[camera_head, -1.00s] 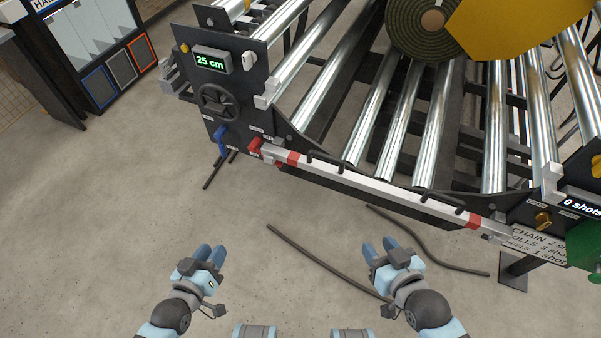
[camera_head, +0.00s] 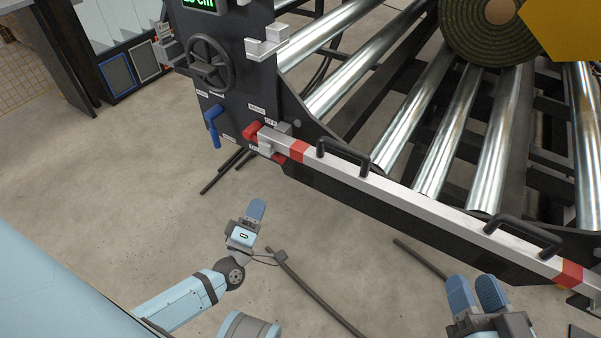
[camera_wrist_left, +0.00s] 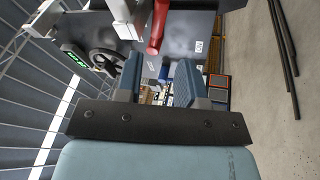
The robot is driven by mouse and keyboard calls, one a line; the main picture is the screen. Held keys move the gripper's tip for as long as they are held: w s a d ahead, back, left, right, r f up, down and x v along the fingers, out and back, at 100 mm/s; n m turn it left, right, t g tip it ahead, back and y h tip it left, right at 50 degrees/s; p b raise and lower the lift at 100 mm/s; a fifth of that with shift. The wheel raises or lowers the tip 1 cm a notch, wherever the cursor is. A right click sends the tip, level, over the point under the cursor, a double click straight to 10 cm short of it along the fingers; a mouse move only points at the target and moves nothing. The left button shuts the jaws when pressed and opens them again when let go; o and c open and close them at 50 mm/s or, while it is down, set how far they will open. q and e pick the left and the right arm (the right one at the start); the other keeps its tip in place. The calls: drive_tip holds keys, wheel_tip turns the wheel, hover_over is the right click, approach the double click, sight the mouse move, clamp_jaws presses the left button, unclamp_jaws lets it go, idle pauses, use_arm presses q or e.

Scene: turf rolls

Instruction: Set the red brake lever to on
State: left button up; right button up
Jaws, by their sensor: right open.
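The red brake lever (camera_head: 251,131) is at the lower corner of the dark end panel (camera_head: 240,85) in the head view, beside small labels, one reading BRAKE. It also shows as a red handle (camera_wrist_left: 157,27) at the top of the left wrist view. My left gripper (camera_head: 256,207) is over the floor, below the lever in the picture and apart from it. Its fingers (camera_wrist_left: 156,80) are open with nothing between them. My right gripper (camera_head: 476,288) is open and empty at the lower right, below the white bar.
A blue lever (camera_head: 213,122) and a handwheel (camera_head: 210,64) are on the same panel. A white bar (camera_head: 390,188) with red bands and black handles spans the machine's front. Rollers (camera_head: 445,140) and a turf roll (camera_head: 470,35) are behind it. Dark strips (camera_head: 310,290) lie on otherwise clear floor.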

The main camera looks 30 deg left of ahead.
sight(278, 161)
use_arm(q)
drive_tip(key=b+x, duration=0.3)
drive_tip(key=x, duration=1.1)
use_arm(e)
drive_tip(key=shift+w+d+f+n, duration=0.15)
drive_tip(key=shift+f+n, duration=0.1)
drive_tip(key=shift+f, duration=0.4)
drive_tip(key=shift+w+f+n, duration=0.15)
drive_tip(key=shift+f+n, duration=0.1)
drive_tip(key=shift+f, duration=0.35)
use_arm(q)
drive_tip(key=shift+a+f, duration=0.1)
clamp_jaws()
